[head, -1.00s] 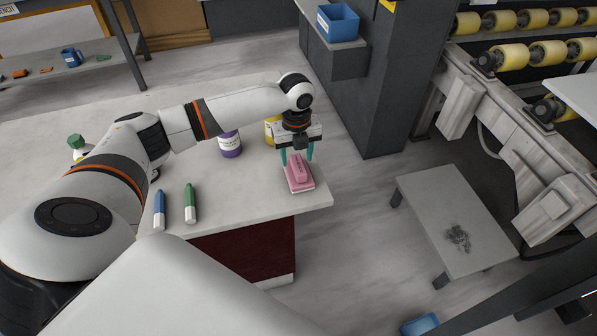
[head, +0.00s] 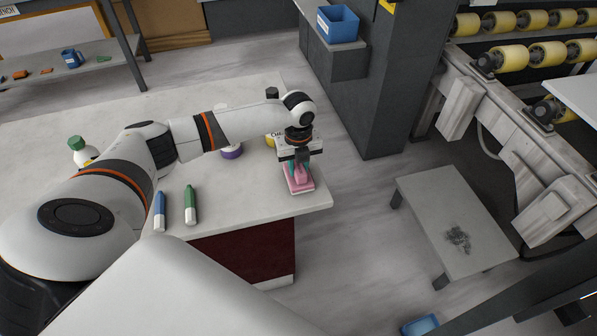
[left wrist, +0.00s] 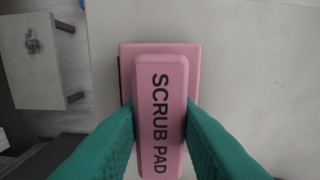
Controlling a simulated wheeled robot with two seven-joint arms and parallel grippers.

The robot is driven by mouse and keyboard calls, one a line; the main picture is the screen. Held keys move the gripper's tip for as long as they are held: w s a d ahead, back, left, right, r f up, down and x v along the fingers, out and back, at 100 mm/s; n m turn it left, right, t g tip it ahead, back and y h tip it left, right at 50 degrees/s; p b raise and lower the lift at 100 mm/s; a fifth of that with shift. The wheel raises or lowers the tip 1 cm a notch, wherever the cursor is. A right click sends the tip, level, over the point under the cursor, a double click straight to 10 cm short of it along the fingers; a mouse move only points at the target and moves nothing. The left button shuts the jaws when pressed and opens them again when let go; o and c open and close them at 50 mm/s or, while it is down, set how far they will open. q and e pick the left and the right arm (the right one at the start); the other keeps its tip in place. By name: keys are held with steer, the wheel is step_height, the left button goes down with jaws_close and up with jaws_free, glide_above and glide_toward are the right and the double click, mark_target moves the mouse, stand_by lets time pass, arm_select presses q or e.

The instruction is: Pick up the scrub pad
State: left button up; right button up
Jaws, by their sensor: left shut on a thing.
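The scrub pad (head: 301,181) is pink, with a raised grip on a flat base, and lies on the table near its right front corner. In the left wrist view the scrub pad (left wrist: 160,100) shows its lettering, with the base wider than the grip. My left gripper (head: 299,171) reaches down over it with green fingers. In the left wrist view the left gripper (left wrist: 160,125) has one finger on each side of the raised grip, shut on it. The base appears to rest on the tabletop. My right gripper is not in view.
The pale table (head: 250,198) also holds a blue marker (head: 159,211), a green marker (head: 190,205), a green-capped bottle (head: 81,151), a purple container (head: 231,151) and a yellow one (head: 271,140). A low stained bench (head: 440,205) stands at the right.

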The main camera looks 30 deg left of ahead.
arm_select(q)
steer(key=shift+r, duration=0.1)
step_height(320, 180, up, 10)
steer(key=shift+f, duration=0.1)
stand_by(0.3)
